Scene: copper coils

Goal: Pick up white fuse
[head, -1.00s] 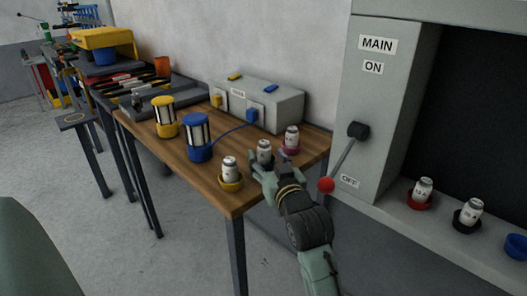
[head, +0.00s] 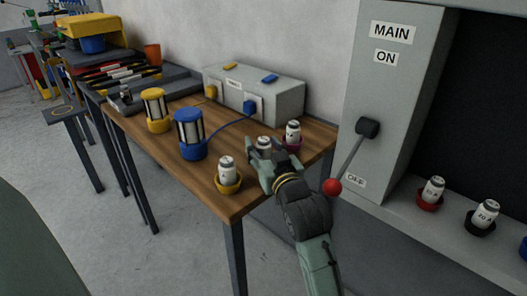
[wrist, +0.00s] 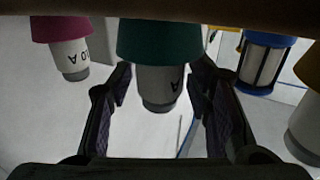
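Several white fuses stand in coloured cups. One white fuse (head: 264,144) stands on the wooden table (head: 222,205), partly hidden behind my gripper (head: 262,156) in the head view. In the wrist view, which looks upside down, this fuse (wrist: 162,82) sits in a teal cup (wrist: 159,40) between the two fingers of my gripper (wrist: 162,88). The fingers are open, with gaps on both sides of the fuse. Other fuses stand in a yellow cup (head: 226,184) to the left and a magenta cup (head: 293,144) behind to the right.
A blue lantern-like coil (head: 190,136) and a yellow one (head: 156,112) stand left on the table. A grey box (head: 255,95) stands at the back. More fuses (head: 433,189) stand on the right ledge.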

